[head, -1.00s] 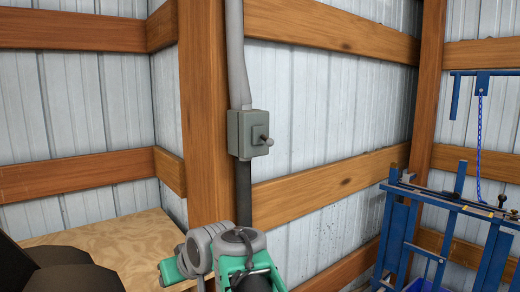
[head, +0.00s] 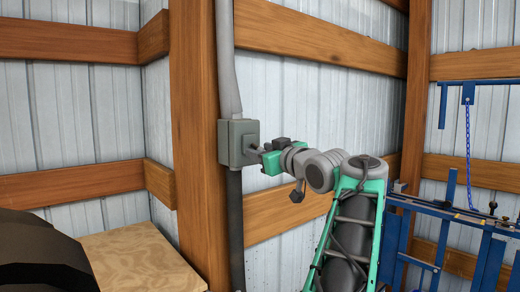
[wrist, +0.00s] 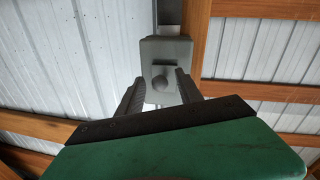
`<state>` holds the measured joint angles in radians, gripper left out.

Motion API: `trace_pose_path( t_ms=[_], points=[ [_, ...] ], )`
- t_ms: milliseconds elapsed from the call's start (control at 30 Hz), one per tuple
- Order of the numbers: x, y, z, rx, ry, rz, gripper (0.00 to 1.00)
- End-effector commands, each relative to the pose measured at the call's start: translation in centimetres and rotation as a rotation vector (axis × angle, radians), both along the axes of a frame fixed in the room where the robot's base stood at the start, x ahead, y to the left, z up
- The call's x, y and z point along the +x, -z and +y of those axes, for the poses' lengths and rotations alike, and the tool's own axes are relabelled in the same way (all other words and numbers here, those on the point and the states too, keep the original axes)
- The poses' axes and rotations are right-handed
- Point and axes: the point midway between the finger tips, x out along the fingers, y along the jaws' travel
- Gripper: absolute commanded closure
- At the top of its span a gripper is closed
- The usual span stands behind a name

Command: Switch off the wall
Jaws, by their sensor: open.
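The wall switch is a grey box (head: 232,143) on the conduit by the wooden post. It also shows in the wrist view (wrist: 166,48), with its round-ended lever (wrist: 160,84) pointing at the camera. My gripper (head: 259,149) is right at the front of the box in the head view, and hides most of the lever there. In the wrist view my gripper (wrist: 160,77) is open, with one dark finger on each side of the lever. I cannot tell whether either finger touches it.
A wooden post (head: 198,120) and horizontal beams (head: 320,35) frame the metal wall. A blue metal rack (head: 440,215) stands at the right, with a blue chain (head: 468,150) hanging above it. A wooden board top (head: 135,260) is at lower left.

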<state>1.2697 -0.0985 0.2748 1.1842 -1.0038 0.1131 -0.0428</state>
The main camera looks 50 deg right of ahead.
Motion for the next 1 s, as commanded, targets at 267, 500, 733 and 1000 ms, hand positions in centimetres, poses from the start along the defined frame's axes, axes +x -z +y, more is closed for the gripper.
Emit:
trace_pose_path(
  t_ms=[267, 500, 733, 1000],
  points=[
    [0.66, 0.03, -0.2, 0.0, 0.002, 0.001, 0.57],
    [0.65, 0.03, -0.18, 0.0, 0.001, 0.001, 0.74],
    [0.65, 0.03, -0.17, 0.0, 0.001, 0.001, 0.92],
    [0.65, 0.03, -0.16, 0.0, 0.001, 0.001, 1.0]
  ],
)
